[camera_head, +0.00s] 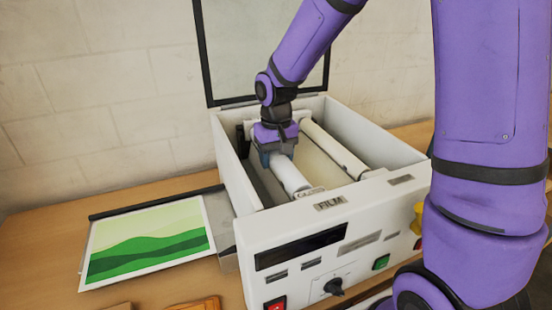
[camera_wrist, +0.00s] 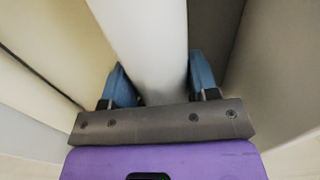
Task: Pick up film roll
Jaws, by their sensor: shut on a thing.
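The film roll (camera_head: 289,176) is a white cylinder inside the open laminator (camera_head: 406,190), behind the FILM label. It also shows in the wrist view (camera_wrist: 155,45), running between the two blue fingers. My gripper (camera_head: 278,157) reaches down into the laminator from above and is shut on the film roll near its middle. In the wrist view my gripper (camera_wrist: 157,82) has one finger on each side of the roll. The fingertips are partly hidden by the roll and the gripper body.
A second roller (camera_head: 333,148) lies to the right inside the laminator. The raised clear lid (camera_head: 270,45) stands behind. The laminator's side walls are close around my gripper. A green landscape print (camera_head: 148,240) lies on a tray at left. The wooden table (camera_head: 60,230) is bare at far left.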

